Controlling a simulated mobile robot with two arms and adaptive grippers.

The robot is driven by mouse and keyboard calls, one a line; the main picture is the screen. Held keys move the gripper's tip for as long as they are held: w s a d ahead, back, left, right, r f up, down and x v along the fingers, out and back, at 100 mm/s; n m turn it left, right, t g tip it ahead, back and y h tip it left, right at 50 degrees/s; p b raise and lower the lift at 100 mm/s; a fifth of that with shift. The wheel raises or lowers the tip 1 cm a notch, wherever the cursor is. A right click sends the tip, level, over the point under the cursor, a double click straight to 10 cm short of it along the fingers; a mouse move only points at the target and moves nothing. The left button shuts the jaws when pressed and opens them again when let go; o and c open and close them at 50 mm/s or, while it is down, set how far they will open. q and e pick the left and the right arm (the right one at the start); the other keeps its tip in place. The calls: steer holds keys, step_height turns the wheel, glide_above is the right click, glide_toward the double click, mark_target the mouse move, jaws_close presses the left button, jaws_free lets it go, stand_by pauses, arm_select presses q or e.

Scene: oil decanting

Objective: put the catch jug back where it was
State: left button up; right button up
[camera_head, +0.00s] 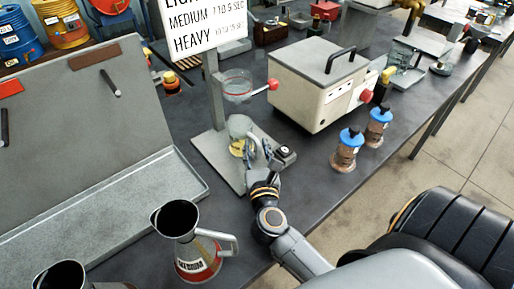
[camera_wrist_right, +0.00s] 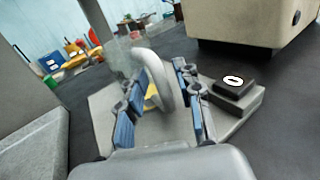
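The catch jug (camera_head: 239,126), clear glass with a pale handle, stands on the grey stand base (camera_head: 213,157) below a clear cup (camera_head: 237,92). A yellow patch shows at the jug's foot. In the right wrist view its curved handle (camera_wrist_right: 161,75) rises between my blue-padded fingers, and the glass body (camera_wrist_right: 118,58) is faint behind it. My right gripper (camera_head: 258,152) is at the handle; it also shows in the wrist view (camera_wrist_right: 163,88). Its fingers are parted on either side of the handle with gaps visible. My left gripper is not in view.
A small black-topped block (camera_head: 285,154) sits on the base right of my gripper. A beige box (camera_head: 318,85) stands behind it, with two blue-capped bottles (camera_head: 347,150) at right. A metal jug (camera_head: 186,240) stands front left, beside a grey tray (camera_head: 110,205).

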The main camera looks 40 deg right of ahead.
steer(key=shift+d+r, duration=0.1)
steer(key=shift+s+r, duration=0.1)
steer(key=shift+r, duration=0.1)
steer(key=b+v, duration=0.1)
steer(key=v, duration=0.2)
steer(key=b+v, duration=0.1)
steer(key=v, duration=0.3)
steer(key=b+v, duration=0.1)
steer(key=v, duration=0.3)
steer(key=shift+f, duration=0.3)
steer(key=shift+s+a+r+b, duration=0.15)
steer(key=shift+s+a+b, duration=0.15)
steer(key=shift+s+b, duration=0.1)
